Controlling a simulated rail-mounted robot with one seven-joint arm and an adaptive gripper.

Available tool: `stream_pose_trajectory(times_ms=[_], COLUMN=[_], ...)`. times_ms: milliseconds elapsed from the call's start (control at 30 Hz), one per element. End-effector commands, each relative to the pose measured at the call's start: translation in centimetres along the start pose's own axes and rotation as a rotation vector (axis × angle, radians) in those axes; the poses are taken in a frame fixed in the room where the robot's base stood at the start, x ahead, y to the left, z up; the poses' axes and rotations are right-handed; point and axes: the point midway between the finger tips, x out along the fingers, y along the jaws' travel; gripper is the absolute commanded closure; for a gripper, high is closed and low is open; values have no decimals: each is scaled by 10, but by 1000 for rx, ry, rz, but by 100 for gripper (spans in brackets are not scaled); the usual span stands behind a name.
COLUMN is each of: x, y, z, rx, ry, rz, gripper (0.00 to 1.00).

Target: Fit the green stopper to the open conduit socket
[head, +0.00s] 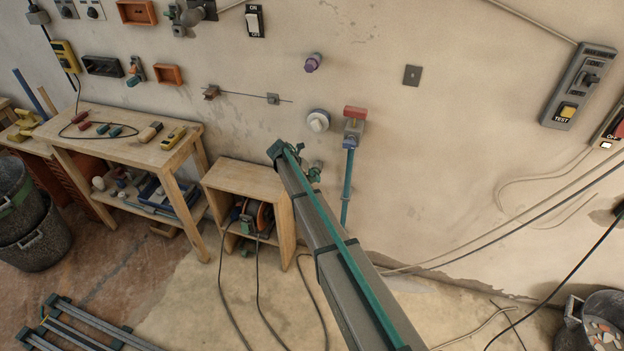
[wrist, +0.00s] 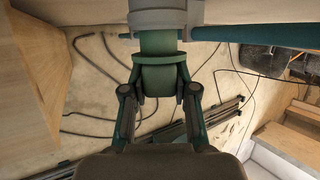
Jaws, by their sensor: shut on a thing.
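My gripper (wrist: 160,78) is shut on the green stopper (wrist: 160,50), with one finger on each side of it in the wrist view. The stopper is a green cylinder with a wider flange. Its far end meets a grey round collar (wrist: 158,18) on the wall, which looks like the conduit socket. The stopper looks lined up with the collar; I cannot tell how deep it sits. In the head view my gripper (head: 312,172) is at the wall below the white round cap (head: 318,121), mostly behind my arm, and the stopper and socket cannot be made out there.
A teal pipe (head: 347,186) with a red-topped fitting (head: 354,114) runs down the wall just right of my gripper. A purple plug (head: 312,62) sits higher up. A wooden cabinet (head: 212,180) with a cable reel stands below left.

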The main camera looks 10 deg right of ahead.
Motion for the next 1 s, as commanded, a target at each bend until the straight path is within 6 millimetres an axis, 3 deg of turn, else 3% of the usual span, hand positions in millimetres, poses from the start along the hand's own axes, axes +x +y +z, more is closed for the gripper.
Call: stream_pose_trajectory(times_ms=[500,833,867,1000], x=[5,6,6,6], y=[0,0,0,0], z=[16,15,15,15], rx=[0,0,0,0], ry=[0,0,0,0], rz=[0,0,0,0], gripper=[100,100,67,44])
